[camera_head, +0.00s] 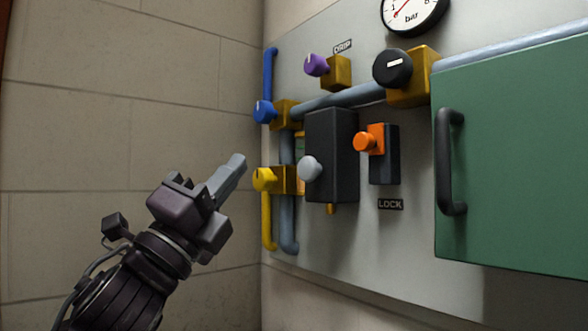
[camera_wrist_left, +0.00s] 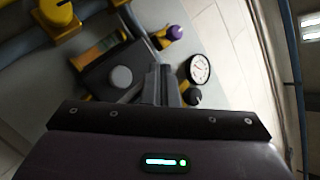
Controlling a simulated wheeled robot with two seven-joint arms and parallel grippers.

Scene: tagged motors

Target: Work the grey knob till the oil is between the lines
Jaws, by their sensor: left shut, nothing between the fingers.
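The grey knob (camera_head: 310,168) is a round knob on the left side of a dark box (camera_head: 335,150) on the wall panel. It also shows in the left wrist view (camera_wrist_left: 121,77), left of the fingers. My left gripper (camera_head: 238,163) is shut and empty, its fingers pointing up and right, apart from the knob and to its left in the head view. A narrow strip with orange and green (camera_head: 299,150) shows partly behind the dark box, and in the left wrist view (camera_wrist_left: 98,50); I cannot read an oil level or lines. My right gripper is not in view.
Close around are a yellow knob (camera_head: 264,179), a blue knob (camera_head: 263,111), a purple knob (camera_head: 316,65), a black knob (camera_head: 392,68) and an orange knob (camera_head: 366,141) above a LOCK label. A green cabinet door (camera_head: 520,150) stands at right. Space left of the panel is free.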

